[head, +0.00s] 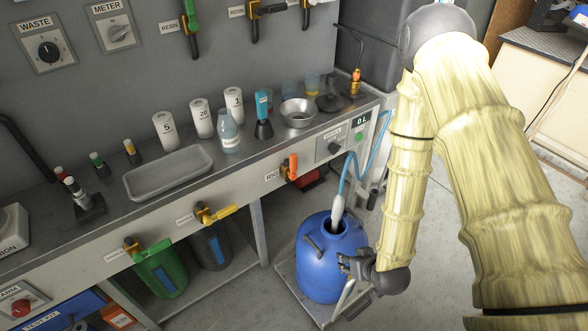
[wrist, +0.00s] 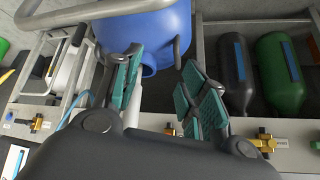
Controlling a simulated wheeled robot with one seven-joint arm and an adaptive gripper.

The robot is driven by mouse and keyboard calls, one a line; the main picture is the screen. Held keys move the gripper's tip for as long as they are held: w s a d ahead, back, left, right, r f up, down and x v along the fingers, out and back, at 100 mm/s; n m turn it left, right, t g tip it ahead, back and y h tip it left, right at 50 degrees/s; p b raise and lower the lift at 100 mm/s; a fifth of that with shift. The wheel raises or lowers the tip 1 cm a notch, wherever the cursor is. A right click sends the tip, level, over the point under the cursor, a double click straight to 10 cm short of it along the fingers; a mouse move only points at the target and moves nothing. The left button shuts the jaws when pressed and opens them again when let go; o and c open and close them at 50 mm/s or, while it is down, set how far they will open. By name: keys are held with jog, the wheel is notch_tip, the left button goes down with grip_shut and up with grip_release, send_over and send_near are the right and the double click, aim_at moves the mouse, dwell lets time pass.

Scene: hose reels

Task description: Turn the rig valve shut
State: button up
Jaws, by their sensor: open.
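The valve by the label that seems to read RIG (head: 272,176) is on the bench's front panel, with an orange handle (head: 293,166) standing roughly upright. My gripper (head: 348,267) is low, beside the blue drum (head: 318,262), and well below and right of that valve. In the wrist view my gripper (wrist: 165,88) is open, with teal pads apart and nothing clearly held between them. The blue drum (wrist: 150,35) shows beyond the fingers there. Brass valves (wrist: 265,142) show along the panel in that view, but I cannot tell which is the rig valve.
A light-blue hose (head: 350,180) enters the drum's neck. The drum stands on a low wheeled frame (head: 315,310). A yellow-handled valve (head: 215,214) and a green-handled valve (head: 150,252) are farther left, above the dark (head: 212,248) and green (head: 162,275) cylinders.

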jog(key=w+a+r+n+t+y+b, duration=0.1)
jog(key=w+a+r+t+y+b, duration=0.15)
jog(key=w, duration=0.45)
jog(key=w+a+r+n+t+y+b, duration=0.1)
jog(key=w+a+r+t+b, duration=0.15)
jog(key=w, duration=0.45)
jog(key=n+t+y+b, duration=0.2)
jog(key=n+y+b, duration=0.1)
jog(key=y+b, duration=0.2)
send_near(295, 161)
jog(key=shift+h, duration=0.25)
jog(key=x, duration=1.1)
jog(key=shift+a+r, duration=0.1)
jog(key=shift+r, duration=0.15)
grip_shut()
